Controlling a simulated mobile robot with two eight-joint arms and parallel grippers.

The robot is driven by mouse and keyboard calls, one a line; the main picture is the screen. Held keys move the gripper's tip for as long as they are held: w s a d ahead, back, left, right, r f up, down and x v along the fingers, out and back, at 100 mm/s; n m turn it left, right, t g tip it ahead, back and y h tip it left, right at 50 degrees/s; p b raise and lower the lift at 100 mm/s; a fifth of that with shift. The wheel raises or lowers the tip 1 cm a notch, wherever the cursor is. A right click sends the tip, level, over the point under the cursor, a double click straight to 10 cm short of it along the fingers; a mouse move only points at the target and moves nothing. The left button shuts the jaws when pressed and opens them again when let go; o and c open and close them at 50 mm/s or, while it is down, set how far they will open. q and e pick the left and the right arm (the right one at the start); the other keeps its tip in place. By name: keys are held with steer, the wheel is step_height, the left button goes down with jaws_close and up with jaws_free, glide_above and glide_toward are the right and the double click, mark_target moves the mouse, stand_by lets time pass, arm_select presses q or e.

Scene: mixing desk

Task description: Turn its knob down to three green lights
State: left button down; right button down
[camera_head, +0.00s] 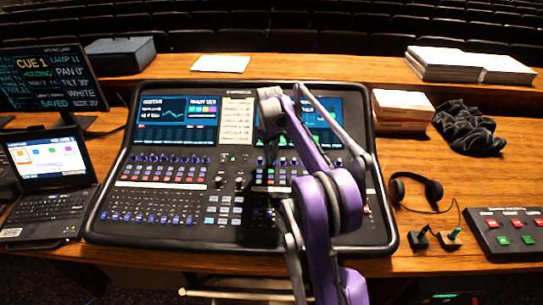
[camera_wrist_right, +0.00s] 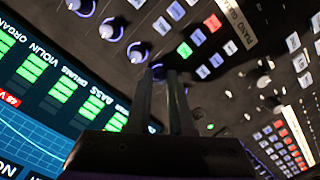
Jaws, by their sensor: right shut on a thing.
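The mixing desk (camera_head: 165,232) stands on the wooden table, with a row of small knobs below its screens. My right gripper (camera_head: 269,145) reaches down to this row below the right screen (camera_head: 325,125). In the right wrist view, the fingers of my right gripper (camera_wrist_right: 160,80) are close together, shut on a knob (camera_wrist_right: 158,71) that they partly hide. Other knobs with pale rims (camera_wrist_right: 110,29) run up to the left. Green light bars (camera_wrist_right: 62,90) stand in columns on the screen, labelled violin, drums and bass among others. The held knob's own column is partly hidden. My left gripper is out of view.
A laptop (camera_head: 45,160) and a cue monitor (camera_head: 50,80) stand at the left. Headphones (camera_head: 415,190), a dark cloth (camera_head: 465,127), paper stacks (camera_head: 402,108) and a button box (camera_head: 508,232) lie at the right. Other knobs and buttons sit close around my right fingers.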

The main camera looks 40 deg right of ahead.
steer(key=shift+n, duration=1.2)
steer(key=n, duration=0.3)
steer(key=c, duration=0.8)
jaws_free()
step_height(320, 180, up, 11)
steer(key=p, duration=0.1)
steer(key=shift+a, duration=0.45)
